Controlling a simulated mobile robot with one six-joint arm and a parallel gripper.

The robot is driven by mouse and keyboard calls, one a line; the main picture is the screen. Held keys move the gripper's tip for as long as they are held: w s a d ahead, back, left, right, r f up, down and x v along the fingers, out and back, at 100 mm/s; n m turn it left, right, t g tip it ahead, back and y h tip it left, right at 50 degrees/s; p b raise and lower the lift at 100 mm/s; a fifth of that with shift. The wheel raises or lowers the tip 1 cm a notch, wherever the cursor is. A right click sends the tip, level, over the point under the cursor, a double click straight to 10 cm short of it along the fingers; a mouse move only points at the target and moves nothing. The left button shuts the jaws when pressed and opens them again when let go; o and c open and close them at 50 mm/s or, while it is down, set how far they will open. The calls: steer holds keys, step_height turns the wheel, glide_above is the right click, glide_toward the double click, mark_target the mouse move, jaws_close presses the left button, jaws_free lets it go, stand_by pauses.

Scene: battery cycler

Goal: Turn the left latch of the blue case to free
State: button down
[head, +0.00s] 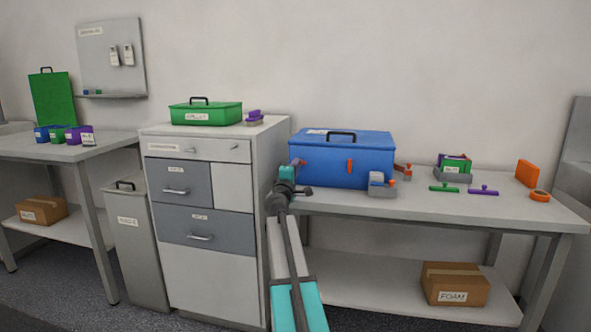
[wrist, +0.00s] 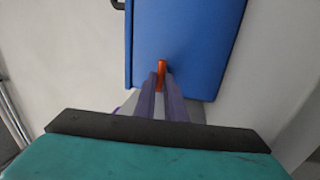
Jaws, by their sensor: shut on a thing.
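The blue case (head: 325,165) stands on the right bench, lid down, with a black handle on top. Its left latch is hidden behind my gripper in the head view; in the wrist view the orange latch (wrist: 162,67) shows between the fingertips against the blue face (wrist: 185,40). My gripper (head: 299,163) is at the left part of the case front, its purple fingers (wrist: 161,85) shut on that latch. A second orange latch (head: 349,166) is upright farther right on the front. The exact turn of the gripped latch is hard to tell.
A grey block with an orange top (head: 381,186) stands close before the case's right front corner. A red and grey piece (head: 403,171) is beside the case. Green (head: 444,188) and purple (head: 483,191) tools lie farther right. A drawer cabinet (head: 215,225) is at the left.

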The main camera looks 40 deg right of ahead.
steer(key=shift+d+n, duration=0.1)
steer(key=shift+n, duration=0.3)
steer(key=c, duration=1.8)
jaws_free()
steer(key=shift+s, duration=0.1)
steer(key=shift+p+v, duration=0.35)
steer(key=shift+v, duration=6.6)
